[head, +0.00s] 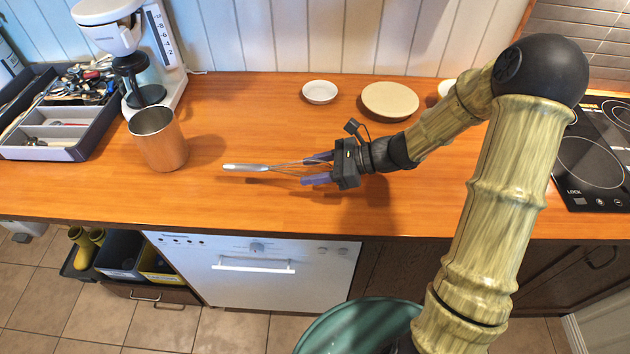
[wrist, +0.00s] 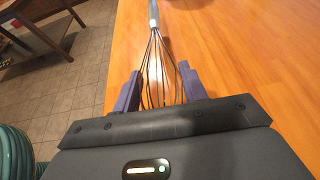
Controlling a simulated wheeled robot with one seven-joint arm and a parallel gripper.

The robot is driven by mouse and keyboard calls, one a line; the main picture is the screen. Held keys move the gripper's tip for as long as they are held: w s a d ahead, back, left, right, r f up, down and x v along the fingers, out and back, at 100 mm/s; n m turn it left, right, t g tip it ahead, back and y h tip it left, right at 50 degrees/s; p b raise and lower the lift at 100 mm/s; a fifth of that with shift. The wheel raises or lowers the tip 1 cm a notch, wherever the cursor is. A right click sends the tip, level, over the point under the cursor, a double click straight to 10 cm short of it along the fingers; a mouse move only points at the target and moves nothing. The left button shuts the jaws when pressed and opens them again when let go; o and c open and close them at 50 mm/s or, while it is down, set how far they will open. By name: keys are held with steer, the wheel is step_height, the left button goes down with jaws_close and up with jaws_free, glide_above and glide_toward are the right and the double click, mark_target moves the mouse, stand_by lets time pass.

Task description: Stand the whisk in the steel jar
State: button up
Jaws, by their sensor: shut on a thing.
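The whisk (head: 246,168) is in my gripper (head: 318,170), over the wooden counter. My gripper is shut on its wire end, and the grey handle points left toward the jar. In the wrist view the whisk (wrist: 154,16) runs away from me with its wires between the two purple fingers of my gripper (wrist: 160,88). The whisk is roughly level, and its shadow lies just below it on the counter. The steel jar (head: 160,143) stands upright to the left, apart from the whisk. Its mouth is open at the top; its floor is hard to see.
A coffee machine (head: 160,50) stands behind the jar. A utensil tray (head: 45,152) lies at the far left. A white bowl (head: 319,91) and a tan plate (head: 390,101) sit at the back. The hob (head: 592,160) is at right. Counter between whisk and jar is clear.

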mark_target(314, 189)
steer(key=shift+f, duration=2.3)
steer(key=shift+f, duration=0.2)
steer(key=o, duration=1)
steer(key=v, duration=1.7)
steer(key=shift+w+d+r+b, duration=0.15)
steer(key=shift+d+b, duration=0.1)
steer(key=shift+b, duration=0.15)
